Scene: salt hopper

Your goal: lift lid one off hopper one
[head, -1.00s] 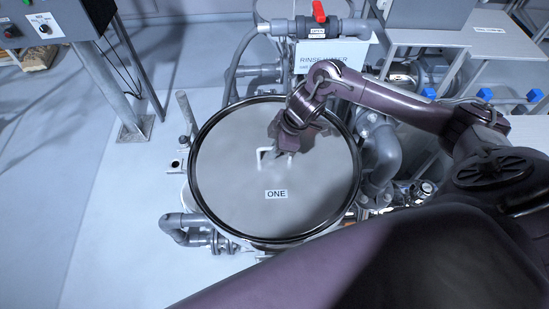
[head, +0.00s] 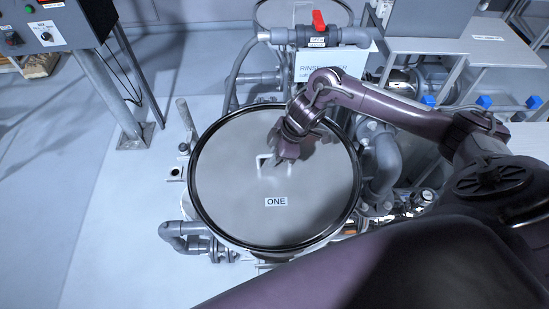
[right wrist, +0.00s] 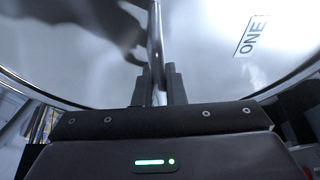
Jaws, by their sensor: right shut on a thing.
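Lid one (head: 235,200) is a round grey disc with a label reading ONE, lying within the black rim of hopper one (head: 190,190) in the head view. Its pale upright handle (head: 262,164) stands near the middle. My right gripper (head: 280,160) reaches down from the upper right and is shut on the handle. In the right wrist view, the two dark fingers (right wrist: 158,86) close on the thin handle bar (right wrist: 155,38), with the lid (right wrist: 205,45) behind it. I see no clear gap between lid and hopper. My left gripper is not in view.
Grey pipes (head: 378,165) run close along the hopper's right side. A red-handled valve (head: 319,22) and a rinse water sign (head: 335,70) stand behind it. A control box (head: 45,30) on a post is at the upper left. The floor to the left is clear.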

